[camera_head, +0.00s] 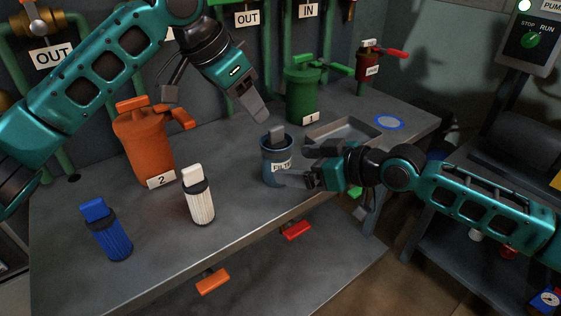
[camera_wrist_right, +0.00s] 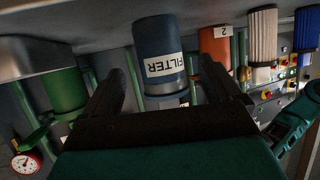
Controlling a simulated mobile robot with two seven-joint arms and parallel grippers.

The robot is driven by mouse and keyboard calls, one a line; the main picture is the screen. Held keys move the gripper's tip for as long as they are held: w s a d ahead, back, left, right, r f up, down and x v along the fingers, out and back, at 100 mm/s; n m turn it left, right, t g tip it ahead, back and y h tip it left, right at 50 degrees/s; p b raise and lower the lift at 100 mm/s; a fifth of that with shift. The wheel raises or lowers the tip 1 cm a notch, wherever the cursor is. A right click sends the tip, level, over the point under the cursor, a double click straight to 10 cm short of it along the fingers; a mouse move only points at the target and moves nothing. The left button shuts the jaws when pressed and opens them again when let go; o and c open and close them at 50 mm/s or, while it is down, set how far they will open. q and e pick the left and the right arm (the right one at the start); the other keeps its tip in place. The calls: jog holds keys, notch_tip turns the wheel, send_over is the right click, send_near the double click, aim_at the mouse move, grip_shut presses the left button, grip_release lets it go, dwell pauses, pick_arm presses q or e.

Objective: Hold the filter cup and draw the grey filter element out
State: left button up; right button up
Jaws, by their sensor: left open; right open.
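The blue filter cup (camera_head: 275,173) with a FILTER label stands upright on the bench. The grey filter element's (camera_head: 277,134) upper tab sticks up from its mouth; its lower part is hidden inside. My open right gripper (camera_head: 300,168) is at the cup's right side, with one finger reaching along its near side. In the right wrist view the cup (camera_wrist_right: 155,42) shows between the spread fingers (camera_wrist_right: 164,80), with gaps on both sides, so I see no grip. My left gripper (camera_head: 257,110) is open, above and slightly left of the tab, pointing down, apart from it.
A white cartridge (camera_head: 199,204) and a blue cartridge (camera_head: 110,236) stand at the front left. An orange housing (camera_head: 145,150) and a green housing (camera_head: 302,98) stand behind. A grey tray (camera_head: 348,128) and a blue ring (camera_head: 389,121) lie behind my right gripper.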

aim_at(288, 163)
jog(key=x, duration=0.6)
jog(key=shift+w+a, duration=0.15)
jog(key=shift+a, duration=0.05)
jog(key=shift+c, duration=0.3)
jog(key=c, duration=1)
